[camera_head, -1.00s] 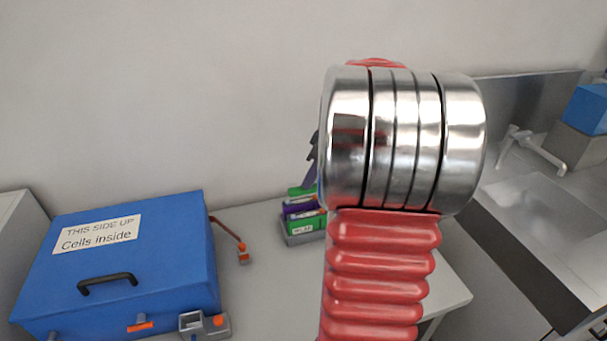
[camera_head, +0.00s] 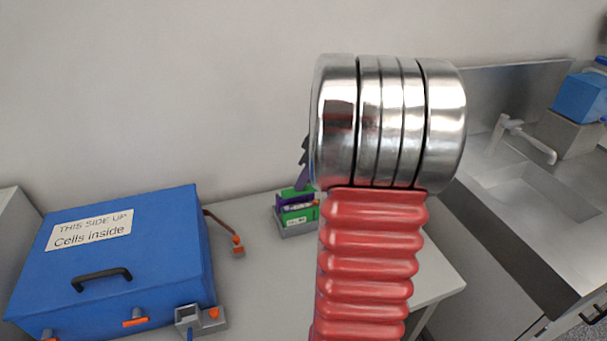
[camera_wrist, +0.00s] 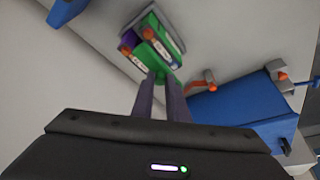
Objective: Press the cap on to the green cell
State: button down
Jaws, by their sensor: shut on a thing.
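The green cell (camera_head: 300,215) stands in a small grey tray (camera_head: 298,230) on the bench, left of my arm in the head view. It also shows near the top of the wrist view (camera_wrist: 145,60), with white and orange parts. My gripper (camera_wrist: 162,78) has its two long purple-grey fingers close together, with their tips at the green upper piece over the cell. They are shut on this piece, which seems to be the cap (camera_wrist: 172,62); its outline is hard to tell from the cell. Whether it is fully seated cannot be told.
A blue box (camera_head: 120,255) marked "Cells inside" fills the left of the bench. A grey fixture (camera_head: 200,318) stands at its front corner, and an orange-tipped lead (camera_head: 236,243) lies beside it. A sink (camera_head: 540,195) is at the right.

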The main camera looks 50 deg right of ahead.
aim_at(305, 190)
jog(key=shift+f, duration=1.95)
jog(key=shift+f, duration=0.5)
dwell(1.7)
jog(key=c, duration=1.7)
grip_release()
jog(key=shift+o, duration=0.7)
jog(key=o, duration=0.4)
jog(key=shift+r, duration=0.15)
jog(key=shift+r, duration=3.35)
